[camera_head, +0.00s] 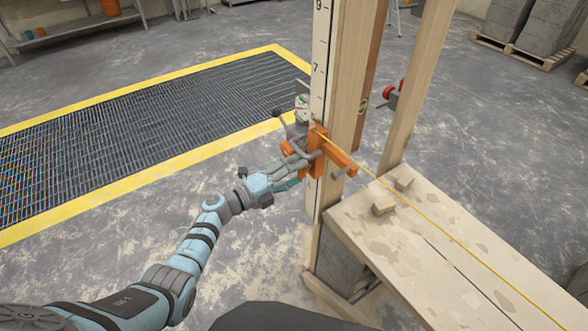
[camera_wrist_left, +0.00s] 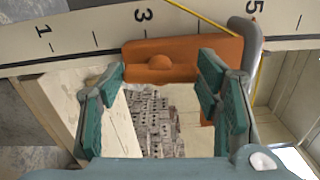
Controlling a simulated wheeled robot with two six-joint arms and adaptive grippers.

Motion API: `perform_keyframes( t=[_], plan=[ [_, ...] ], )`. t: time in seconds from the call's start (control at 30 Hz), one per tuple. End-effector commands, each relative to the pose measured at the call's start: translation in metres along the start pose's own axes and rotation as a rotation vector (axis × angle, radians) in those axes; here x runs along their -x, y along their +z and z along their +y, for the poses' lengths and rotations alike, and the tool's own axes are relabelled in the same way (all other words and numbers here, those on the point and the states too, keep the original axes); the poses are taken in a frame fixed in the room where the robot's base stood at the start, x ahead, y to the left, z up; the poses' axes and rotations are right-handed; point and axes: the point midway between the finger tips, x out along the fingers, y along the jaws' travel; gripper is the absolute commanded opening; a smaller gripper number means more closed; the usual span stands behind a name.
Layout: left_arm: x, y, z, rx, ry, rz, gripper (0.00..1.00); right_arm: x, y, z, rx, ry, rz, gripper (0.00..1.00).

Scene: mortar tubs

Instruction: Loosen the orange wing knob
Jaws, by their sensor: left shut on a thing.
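An orange clamp (camera_head: 341,160) sits on the upright wooden post with the number scale. The orange wing knob (camera_head: 287,147) shows at the clamp's left side, partly hidden by my left gripper (camera_head: 293,170). In the left wrist view an orange piece with a round hub (camera_wrist_left: 160,62) lies across the scale, between and beyond the two green-padded fingers of my left gripper (camera_wrist_left: 162,72). The fingers stand apart, with the left tip by the piece's left end and the right finger overlapping its right part. My left gripper is shut on the knob; the exact contact is hard to see. My right gripper is out of view.
A yellow string (camera_head: 430,222) runs from the clamp over a wooden bench (camera_head: 415,248) with small wood blocks. The tall post (camera_head: 349,75) stands right behind the clamp. A yellow-edged floor grate (camera_head: 150,125) lies at left. The floor around my left arm is clear.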

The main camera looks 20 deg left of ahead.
Motion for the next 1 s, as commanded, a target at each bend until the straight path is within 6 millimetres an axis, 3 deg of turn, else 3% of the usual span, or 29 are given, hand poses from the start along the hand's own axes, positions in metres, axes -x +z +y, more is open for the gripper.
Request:
perform_keyframes(
  t=[0.3, 0.77, 0.8, 0.9, 1.0],
  plan=[
    [-0.0001, 0.001, -0.0006, 0.096, -0.001, -0.002, 0.3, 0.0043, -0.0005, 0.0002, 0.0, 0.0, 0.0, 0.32],
    [-0.0002, 0.0007, -0.0003, 0.109, -0.001, -0.002, 0.3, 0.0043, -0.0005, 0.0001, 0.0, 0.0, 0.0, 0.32],
    [-0.0002, 0.0007, -0.0003, 0.109, -0.001, -0.001, 0.64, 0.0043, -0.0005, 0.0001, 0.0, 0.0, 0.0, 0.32],
    [-0.0003, 0.0005, -0.0002, 0.108, -0.001, -0.001, 0.78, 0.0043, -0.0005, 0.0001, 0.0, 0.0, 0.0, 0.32],
    [-0.0003, 0.0003, -0.0001, 0.108, -0.001, 0.0, 0.78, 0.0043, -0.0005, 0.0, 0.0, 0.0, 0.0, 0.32]
  ],
)
